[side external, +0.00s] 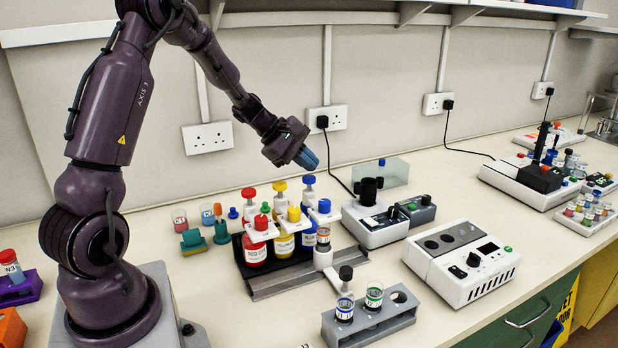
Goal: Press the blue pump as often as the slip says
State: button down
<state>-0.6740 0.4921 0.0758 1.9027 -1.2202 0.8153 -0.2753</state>
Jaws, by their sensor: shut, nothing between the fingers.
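Three bottles with red, yellow and blue labels stand in a row on a dark rack. The blue-labelled bottle (309,237) is at the right end. A blue knob on a white stem (308,181) rises at its back, and a white head with a blue top (323,207) is at its front. I cannot tell which part is pressed. My gripper (308,160) has blue fingertips, is shut and empty, and hangs above the blue knob, apart from it. A small vial (323,236) stands below the blue-topped head. No readable slip shows; a white scrap (305,346) is cut off at the bottom edge.
A grey rail (285,282) runs before the bottles. White devices (462,262) stand to the right, with a dark-topped device (374,222) close beside the blue bottle. Small coloured items sit left of the bottles.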

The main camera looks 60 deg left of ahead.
aim_at(313, 178)
jog(key=shift+f, duration=0.15)
dwell(0.7)
jog(key=shift+f, duration=0.3)
jog(key=shift+f, duration=1.15)
dwell(1.0)
jog(key=shift+r, duration=1.6)
jog(key=shift+r, duration=0.1)
jog(key=shift+r, duration=2.45)
